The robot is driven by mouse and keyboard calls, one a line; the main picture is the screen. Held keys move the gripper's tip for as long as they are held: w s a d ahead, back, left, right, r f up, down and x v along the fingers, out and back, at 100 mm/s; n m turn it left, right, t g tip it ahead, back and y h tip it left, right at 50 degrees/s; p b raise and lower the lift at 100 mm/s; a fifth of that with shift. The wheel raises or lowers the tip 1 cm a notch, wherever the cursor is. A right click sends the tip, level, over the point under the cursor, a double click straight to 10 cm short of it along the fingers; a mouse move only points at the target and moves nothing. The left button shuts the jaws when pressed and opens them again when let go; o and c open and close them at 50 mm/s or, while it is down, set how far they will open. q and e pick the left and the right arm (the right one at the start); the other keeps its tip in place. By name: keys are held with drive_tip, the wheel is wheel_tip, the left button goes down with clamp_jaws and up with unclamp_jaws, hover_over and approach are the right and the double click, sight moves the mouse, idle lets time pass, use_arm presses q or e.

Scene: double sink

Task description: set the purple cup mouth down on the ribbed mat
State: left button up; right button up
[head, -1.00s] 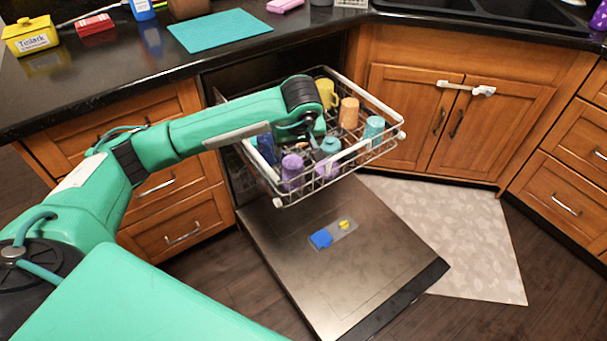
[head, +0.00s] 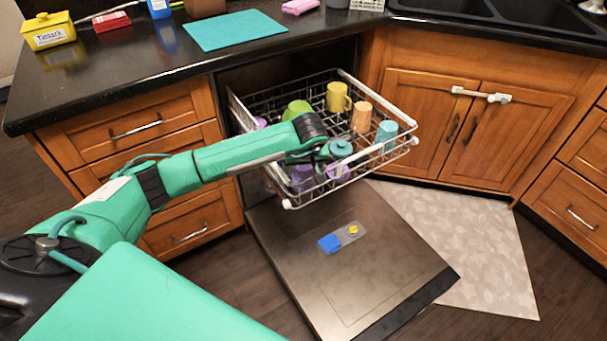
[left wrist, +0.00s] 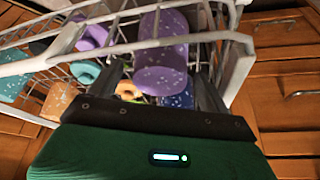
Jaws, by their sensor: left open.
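The speckled purple cup (left wrist: 162,55) is in the dishwasher rack, seen between the fingers of my left gripper (left wrist: 160,88) in the left wrist view. The gripper is open, and I cannot tell whether it touches the cup. In the head view, a purple cup (head: 302,180) shows low at the rack's near side, partly hidden by wires and my arm. My left gripper (head: 322,156) is mostly hidden there by its own wrist. The flat teal mat (head: 235,31) lies on the counter, bare. My right gripper is not in view.
The pulled-out rack (head: 400,152) holds a yellow mug (head: 338,97), an orange cup (head: 361,117), a teal cup (head: 386,134) and a green one (head: 296,109). The open dishwasher door (head: 350,275) lies below. A yellow box (head: 48,32) stands on the counter.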

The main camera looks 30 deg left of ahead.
use_arm(q)
drive_tip(key=shift+w+a+f, duration=0.15)
drive_tip(key=shift+w+f, duration=0.05)
drive_tip(key=shift+f, duration=0.25)
drive_tip(key=c, duration=1.1)
drive_tip(key=shift+r, duration=0.15)
